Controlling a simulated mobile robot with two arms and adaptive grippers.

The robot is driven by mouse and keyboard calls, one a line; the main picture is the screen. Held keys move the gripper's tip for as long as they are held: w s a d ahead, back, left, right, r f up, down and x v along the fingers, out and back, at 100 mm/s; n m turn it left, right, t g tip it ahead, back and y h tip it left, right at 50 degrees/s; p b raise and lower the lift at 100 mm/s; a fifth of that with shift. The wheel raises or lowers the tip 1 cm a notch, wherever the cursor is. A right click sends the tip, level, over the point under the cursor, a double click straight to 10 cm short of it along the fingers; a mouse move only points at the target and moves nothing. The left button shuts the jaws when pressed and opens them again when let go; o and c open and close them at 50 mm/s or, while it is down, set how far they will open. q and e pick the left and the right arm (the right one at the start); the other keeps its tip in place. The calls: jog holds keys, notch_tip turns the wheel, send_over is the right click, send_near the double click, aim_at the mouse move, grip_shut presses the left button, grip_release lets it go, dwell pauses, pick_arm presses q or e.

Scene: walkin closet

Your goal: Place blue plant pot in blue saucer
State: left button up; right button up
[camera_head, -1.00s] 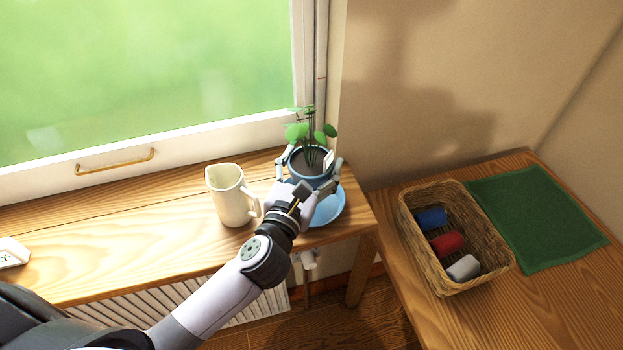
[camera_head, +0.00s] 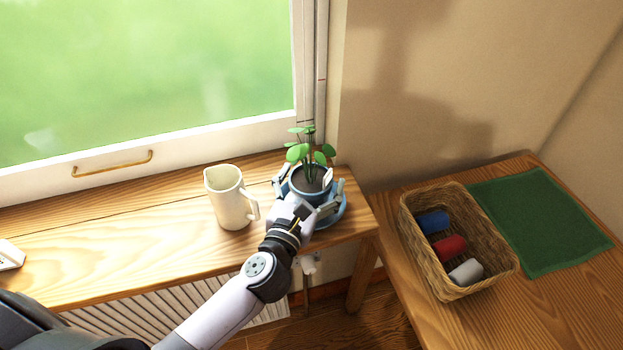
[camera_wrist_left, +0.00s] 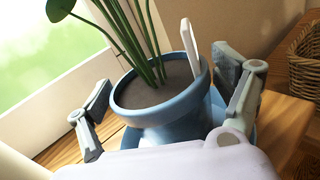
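The blue plant pot (camera_head: 311,192), with dark soil, green leaves and a white tag, stands upright over the blue saucer (camera_head: 338,217) at the right end of the wooden bench. It appears to rest in the saucer; the contact is hidden. In the left wrist view the pot (camera_wrist_left: 168,118) fills the middle, and the saucer (camera_wrist_left: 219,104) shows behind its right side. My left gripper (camera_head: 309,190) is open, with one finger on each side of the pot. A gap shows between the left finger and the pot. My right gripper is out of view.
A cream pitcher (camera_head: 230,198) stands on the bench (camera_head: 150,235) just left of the pot. The window frame and wall are close behind. A wicker basket (camera_head: 408,228) with several rolled cloths and a green mat (camera_head: 540,220) are on the right-hand table.

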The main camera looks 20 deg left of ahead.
pick_arm(q)
jog(key=shift+o, duration=0.4)
jog(key=shift+r, duration=0.2)
jog(key=shift+s+f, duration=0.1)
jog(key=shift+s, duration=0.25)
jog(key=s+b, duration=0.2)
jog(key=s, duration=0.7)
jog(key=shift+s+a+f+b, duration=0.1)
jog(key=shift+s+a+b, duration=0.05)
jog(key=shift+s+b, duration=0.25)
jog(key=shift+s+r, duration=0.2)
jog(key=shift+s, duration=0.55)
